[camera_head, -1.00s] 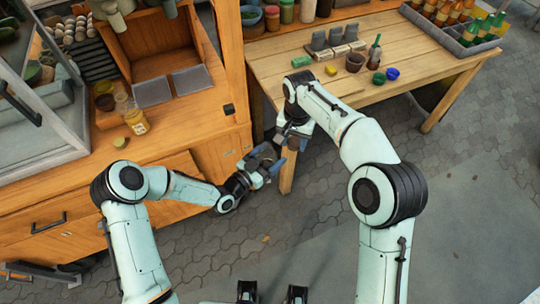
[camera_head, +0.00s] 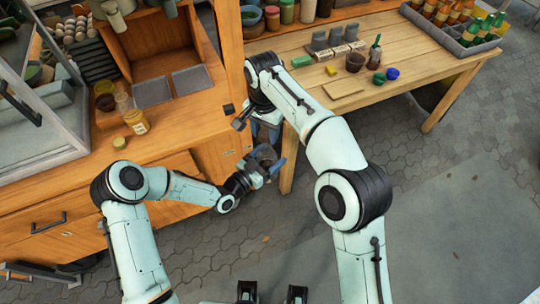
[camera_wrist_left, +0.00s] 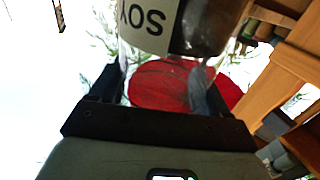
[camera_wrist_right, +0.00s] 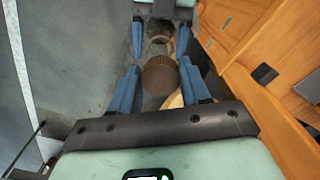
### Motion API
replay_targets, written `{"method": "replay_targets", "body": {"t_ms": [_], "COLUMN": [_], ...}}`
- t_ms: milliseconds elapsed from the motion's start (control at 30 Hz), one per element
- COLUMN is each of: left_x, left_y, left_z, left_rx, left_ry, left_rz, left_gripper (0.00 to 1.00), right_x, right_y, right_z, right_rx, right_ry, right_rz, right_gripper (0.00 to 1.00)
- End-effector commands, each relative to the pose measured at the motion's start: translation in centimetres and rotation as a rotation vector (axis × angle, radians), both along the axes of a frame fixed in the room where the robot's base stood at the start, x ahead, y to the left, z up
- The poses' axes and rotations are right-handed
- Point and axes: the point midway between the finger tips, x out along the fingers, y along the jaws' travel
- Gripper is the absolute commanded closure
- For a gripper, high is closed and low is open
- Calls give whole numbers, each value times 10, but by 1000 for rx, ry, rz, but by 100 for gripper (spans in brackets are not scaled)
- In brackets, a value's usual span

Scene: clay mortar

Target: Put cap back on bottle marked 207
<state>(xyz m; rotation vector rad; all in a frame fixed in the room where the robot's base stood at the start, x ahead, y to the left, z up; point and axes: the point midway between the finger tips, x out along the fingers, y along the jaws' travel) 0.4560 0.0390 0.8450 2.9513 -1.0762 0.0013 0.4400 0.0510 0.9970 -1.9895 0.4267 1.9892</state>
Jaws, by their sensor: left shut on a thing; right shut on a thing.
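My left gripper (camera_head: 268,165) is low in front of the counter. In the left wrist view it is shut on a dark bottle (camera_wrist_left: 208,28), whose white label (camera_wrist_left: 148,22) seems to read SOY upside down; I see no 207. My right gripper (camera_wrist_right: 160,85) is shut on a round brown cap (camera_wrist_right: 159,74). In the right wrist view, the left gripper's blue fingers and a small round bottle mouth (camera_wrist_right: 160,39) show beyond the cap, nearly in line with it and apparently apart. In the head view the cap is hidden by my right gripper (camera_head: 266,130).
A yellowish jar (camera_head: 137,122) and other jars stand on the orange counter (camera_head: 75,150) at left, beside a small round yellowish-green item (camera_head: 120,142). The wooden table (camera_head: 425,65) at right holds small bowls, a board (camera_head: 343,88) and a bottle crate (camera_head: 455,42). Paving below is clear.

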Motion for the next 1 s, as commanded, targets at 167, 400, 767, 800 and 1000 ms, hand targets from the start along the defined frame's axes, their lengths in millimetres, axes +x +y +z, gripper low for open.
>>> {"method": "replay_targets", "body": {"t_ms": [167,400,767,800,1000], "left_x": [0,0,0,0,0], "left_y": [0,0,0,0,0], "left_z": [1,1,1,1,1], "left_rx": [-1,-1,-1,-1,-1], "left_ry": [-2,-2,-2,-2,-2], "left_rz": [0,0,0,0,0], "left_gripper": [78,78,78,78,78], "right_x": [0,0,-2,-2,-2], "right_y": [-1,0,1,0,1], "right_z": [-18,-30,-30,-30,-30], "right_rx": [0,0,-3,-2,-2], "right_ry": [2,1,-3,-2,-2], "right_rz": [0,1,1,0,0], "right_gripper": [81,81,81,81,81]}}
